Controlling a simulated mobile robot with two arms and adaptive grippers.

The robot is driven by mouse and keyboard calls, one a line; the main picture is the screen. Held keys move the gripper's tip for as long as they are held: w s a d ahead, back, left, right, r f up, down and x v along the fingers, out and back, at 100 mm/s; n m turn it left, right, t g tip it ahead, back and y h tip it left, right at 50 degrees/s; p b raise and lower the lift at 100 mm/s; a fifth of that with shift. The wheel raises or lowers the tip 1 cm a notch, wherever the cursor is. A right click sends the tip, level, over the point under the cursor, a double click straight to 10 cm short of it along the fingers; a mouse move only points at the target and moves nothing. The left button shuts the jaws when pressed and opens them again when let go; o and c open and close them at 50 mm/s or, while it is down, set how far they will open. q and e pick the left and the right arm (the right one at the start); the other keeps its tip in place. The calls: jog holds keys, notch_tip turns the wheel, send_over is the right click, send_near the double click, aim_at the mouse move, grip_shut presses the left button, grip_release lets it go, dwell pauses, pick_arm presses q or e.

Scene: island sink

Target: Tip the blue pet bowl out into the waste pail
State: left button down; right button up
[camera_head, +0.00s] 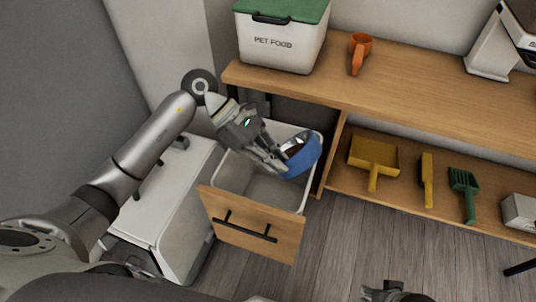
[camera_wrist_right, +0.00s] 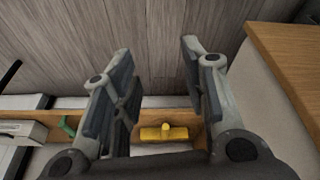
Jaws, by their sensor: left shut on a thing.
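The blue pet bowl (camera_head: 304,161) is tilted above the right back part of the waste pail. Something brown shows inside it, but I cannot tell how much is there. The waste pail (camera_head: 230,170) is a pale open bin in a pulled-out drawer, and the visible part of its floor looks bare. My left gripper (camera_head: 279,160) reaches over the pail and is shut on the bowl at its left side. My right gripper (camera_wrist_right: 155,62) is open and empty in the right wrist view. Its tips also show at the bottom of the head view (camera_head: 396,291), away from the pail.
The wooden drawer front (camera_head: 250,222) has a black handle. A pet food box (camera_head: 280,42) with a green lid and an orange scoop (camera_head: 359,53) stand on the counter. A yellow dustpan (camera_head: 374,157), yellow brush (camera_head: 427,180) and green tool (camera_head: 464,190) lie on the lower shelf.

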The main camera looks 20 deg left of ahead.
pick_arm(q)
jog(key=shift+a+r+h, duration=0.1)
jog(key=shift+a+h, duration=0.1)
jog(key=shift+h, duration=0.2)
pick_arm(e)
jog(key=shift+s, duration=0.1)
pick_arm(q)
jog(key=shift+w, duration=0.1)
jog(key=shift+a+h+b, duration=0.15)
jog(key=shift+h+b, duration=0.15)
jog(key=shift+b, duration=0.05)
jog(key=shift+a+r+b, duration=0.1)
jog(key=shift+a+b, duration=0.05)
jog(key=shift+b, duration=0.3)
jog(key=shift+h, duration=0.4)
pick_arm(e)
jog(key=v, duration=0.5)
pick_arm(q)
jog(key=shift+w+a+r+g+b, duration=0.1)
jog(key=shift+a+g+b, duration=0.15)
jog(key=shift+b, duration=0.4)
pick_arm(e)
jog(key=shift+f, duration=0.2)
pick_arm(q)
jog(key=shift+h, duration=0.3)
